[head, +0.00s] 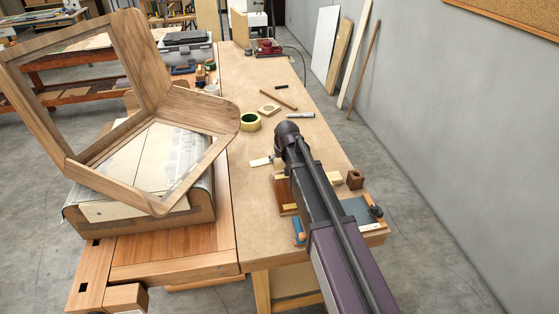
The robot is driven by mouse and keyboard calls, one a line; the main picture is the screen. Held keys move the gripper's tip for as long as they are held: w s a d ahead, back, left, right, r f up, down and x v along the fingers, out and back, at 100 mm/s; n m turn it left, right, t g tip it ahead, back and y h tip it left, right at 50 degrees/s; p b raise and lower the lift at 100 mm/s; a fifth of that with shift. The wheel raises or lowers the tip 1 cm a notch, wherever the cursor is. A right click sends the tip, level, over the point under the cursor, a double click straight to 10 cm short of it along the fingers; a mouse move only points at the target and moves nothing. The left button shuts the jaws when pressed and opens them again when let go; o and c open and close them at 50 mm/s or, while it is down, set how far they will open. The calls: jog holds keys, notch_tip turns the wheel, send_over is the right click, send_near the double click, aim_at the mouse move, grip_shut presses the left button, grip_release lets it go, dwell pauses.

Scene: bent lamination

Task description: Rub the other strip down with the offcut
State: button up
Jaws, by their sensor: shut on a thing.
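My arm reaches in from the lower right over the workbench (238,205), with a dark rounded joint at its far end. My gripper cannot be made out; the arm hides it and anything it holds. No piece can be told for sure as the offcut or as the other strip. A small pale flat piece (262,161) lies just left of the arm's far end. A brown wooden piece (284,197) with pale wood beside it shows partly under the arm. A small brown block (355,180) stands to the arm's right.
A tape roll (250,122), a square wooden piece (269,110), a stick (279,99) and a light bar (300,115) lie farther back. A large wooden frame (150,62) stands at left on a paper-covered form (190,222). The bench's left middle is clear. A grey wall (460,130) is at right.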

aim_at(281, 175)
jog(key=shift+f, duration=0.1)
dwell(0.6)
jog(key=shift+f+b, duration=2.55)
jog(key=shift+b, duration=0.1)
jog(key=shift+f+b, duration=0.4)
jog(key=shift+a, duration=0.15)
jog(key=shift+s+a, duration=0.2)
jog(key=shift+a, duration=0.4)
dwell(0.4)
jog(key=shift+w+d, duration=0.25)
jog(key=shift+d, duration=0.5)
